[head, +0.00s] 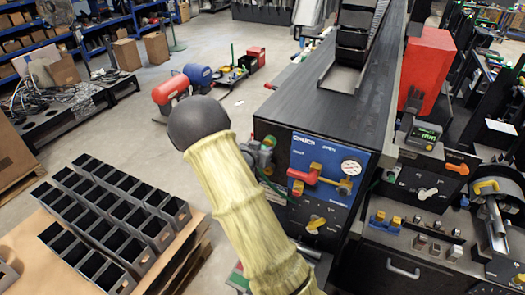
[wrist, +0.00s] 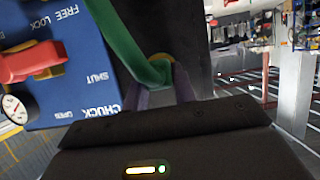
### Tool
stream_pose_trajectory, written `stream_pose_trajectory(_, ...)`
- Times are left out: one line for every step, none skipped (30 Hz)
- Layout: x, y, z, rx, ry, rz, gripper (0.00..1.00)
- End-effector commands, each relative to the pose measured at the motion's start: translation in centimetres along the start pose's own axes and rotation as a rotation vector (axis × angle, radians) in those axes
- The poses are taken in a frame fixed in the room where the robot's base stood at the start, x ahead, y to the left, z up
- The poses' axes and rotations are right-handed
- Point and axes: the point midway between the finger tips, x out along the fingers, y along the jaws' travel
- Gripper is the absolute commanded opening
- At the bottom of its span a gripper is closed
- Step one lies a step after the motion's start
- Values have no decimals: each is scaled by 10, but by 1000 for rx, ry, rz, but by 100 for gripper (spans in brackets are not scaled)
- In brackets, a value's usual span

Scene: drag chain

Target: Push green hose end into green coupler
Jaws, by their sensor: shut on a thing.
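In the wrist view a green hose (wrist: 128,42) runs down from the top edge to my gripper (wrist: 160,82). The gripper is shut on the hose, whose lower part lies between the two purplish fingers. A small yellow curved part shows just behind the hose there. I cannot make out the hose's tip or the green coupler, so I cannot tell whether they touch. In the head view my own pale-sleeved arm covers the middle. My gripper cannot be clearly made out there.
The blue panel (head: 329,165) with a red valve handle (head: 304,178) and a gauge (head: 351,166) is close beside the gripper; it also shows in the wrist view (wrist: 75,75). A pallet with black square bins (head: 112,215) stands at the left. Open floor lies behind it.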

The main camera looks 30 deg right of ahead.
Motion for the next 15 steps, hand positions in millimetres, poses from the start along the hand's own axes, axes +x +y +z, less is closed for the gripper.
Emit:
stream_pose_trajectory(1, 0, -1, 0, 1, 0, 0)
stream_pose_trajectory(2, 0, -1, 0, 1, 0, 0)
stream_pose_trajectory(2, 0, -1, 0, 1, 0, 0)
stream_pose_trajectory(3, 0, -2, 0, 1, 0, 0)
stream_pose_trajectory(3, 0, -2, 0, 2, 0, 0)
stream_pose_trajectory(3, 0, -2, 0, 2, 0, 0)
stream_pose_trajectory(3, 0, -2, 0, 2, 0, 0)
stream_pose_trajectory(3, 0, -2, 0, 2, 0, 0)
stream_pose_trajectory(3, 0, -2, 1, 3, 0, 31)
stream_pose_trajectory(3, 0, -2, 1, 3, 0, 36)
stream_pose_trajectory(3, 0, -2, 1, 3, 0, 42)
stream_pose_trajectory(3, 0, -2, 0, 2, 0, 50)
stream_pose_trajectory(3, 0, -2, 0, 2, 0, 52)
stream_pose_trajectory(3, 0, -2, 0, 2, 0, 52)
stream_pose_trajectory(3, 0, -2, 0, 2, 0, 52)
